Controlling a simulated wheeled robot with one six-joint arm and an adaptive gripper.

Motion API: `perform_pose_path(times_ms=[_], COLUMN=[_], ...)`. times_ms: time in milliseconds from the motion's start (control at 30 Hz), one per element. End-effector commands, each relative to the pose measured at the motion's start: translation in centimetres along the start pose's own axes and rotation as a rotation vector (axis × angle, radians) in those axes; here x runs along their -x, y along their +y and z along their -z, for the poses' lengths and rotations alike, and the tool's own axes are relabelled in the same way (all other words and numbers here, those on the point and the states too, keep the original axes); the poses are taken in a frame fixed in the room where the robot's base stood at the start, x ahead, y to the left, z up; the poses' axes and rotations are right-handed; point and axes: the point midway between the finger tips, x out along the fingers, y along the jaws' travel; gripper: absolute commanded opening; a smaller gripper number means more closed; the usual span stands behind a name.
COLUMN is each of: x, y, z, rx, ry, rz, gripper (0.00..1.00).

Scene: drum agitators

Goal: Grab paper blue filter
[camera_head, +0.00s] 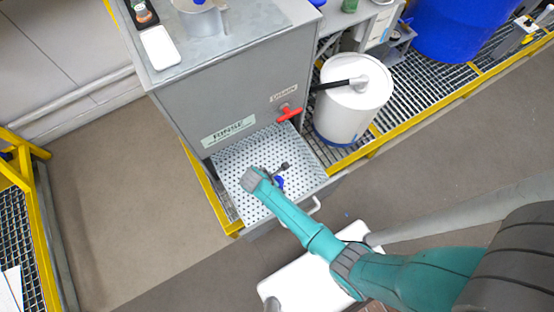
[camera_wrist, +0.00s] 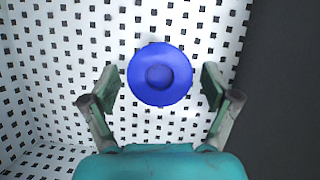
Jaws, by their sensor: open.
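The blue filter (camera_wrist: 160,74) is a round blue piece with a raised rim and a sunken middle. It lies on the white perforated tray (camera_wrist: 60,60). In the wrist view my gripper (camera_wrist: 163,84) is open, with one finger on each side of the filter and a gap on both sides. Whether the fingers are level with it in height I cannot tell. In the head view a small part of the blue filter (camera_head: 279,182) shows beside my wrist, over the perforated tray (camera_head: 235,160); my arm hides the rest.
A grey cabinet labelled RINSE (camera_head: 228,130) with a red valve handle (camera_head: 289,113) stands behind the tray. A white drum (camera_head: 352,100) stands to its right on grating. The tray's raised wall bounds the left side.

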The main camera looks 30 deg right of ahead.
Motion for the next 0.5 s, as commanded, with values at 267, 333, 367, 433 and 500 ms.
perform_pose_path(times_ms=[267, 333, 367, 433, 500], x=[-2.1, -2.1, -2.1, -2.1, -2.1], y=[0.0, 0.0, 0.0, 0.0, 0.0], z=[0.0, 0.0, 0.0, 0.0, 0.0], rx=[-0.001, -0.001, -0.001, -0.001, -0.001], ry=[0.000, 0.000, 0.000, 0.000, 0.000], rz=[0.000, -0.001, -0.001, -0.001, 0.000], gripper=[0.86, 0.86, 0.86, 0.86, 0.74])
